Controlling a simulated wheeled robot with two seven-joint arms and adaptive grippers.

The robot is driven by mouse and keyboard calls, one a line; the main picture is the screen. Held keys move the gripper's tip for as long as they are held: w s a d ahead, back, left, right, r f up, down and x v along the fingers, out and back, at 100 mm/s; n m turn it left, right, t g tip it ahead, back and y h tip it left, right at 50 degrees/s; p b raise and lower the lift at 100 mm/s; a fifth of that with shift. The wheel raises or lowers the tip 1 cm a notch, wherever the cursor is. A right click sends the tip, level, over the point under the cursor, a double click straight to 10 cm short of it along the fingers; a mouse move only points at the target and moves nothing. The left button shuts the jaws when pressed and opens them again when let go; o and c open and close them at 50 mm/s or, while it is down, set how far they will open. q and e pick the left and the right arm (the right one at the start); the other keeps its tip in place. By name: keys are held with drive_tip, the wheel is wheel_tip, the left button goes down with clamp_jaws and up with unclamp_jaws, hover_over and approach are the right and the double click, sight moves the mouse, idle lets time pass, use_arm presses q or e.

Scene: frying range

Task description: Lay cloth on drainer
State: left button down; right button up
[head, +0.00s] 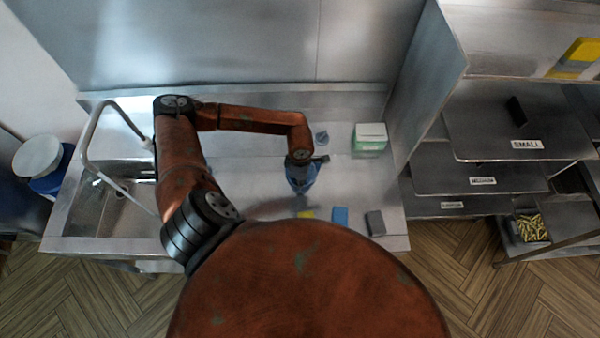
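The drainer appears to be the flat steel surface (350,185) to the right of the sink bowl. My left gripper (303,188) points down over it, seen from above. Blue shows around the gripper; I cannot tell whether this is part of it or something behind it, nor whether its fingers are open. Just in front of it lie a small yellow piece (306,214), a blue block-like piece (341,217) and a dark grey one (375,222). I cannot tell which, if any, is the cloth. My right gripper is out of view.
A green and white box (370,139) stands at the back right of the steel surface. A small blue-grey item (321,137) is near the back. The sink tap (92,135) arches at the left. Labelled shelves (490,178) stand at the right.

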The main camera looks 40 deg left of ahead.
use_arm(q)
drive_tip(key=shift+s+d+f, duration=0.55)
drive_tip(key=shift+s+f, duration=0.1)
drive_tip(key=shift+f, duration=0.05)
drive_tip(key=c, duration=2.7)
unclamp_jaws()
drive_tip(key=o, duration=0.9)
drive_tip(key=shift+o, duration=0.2)
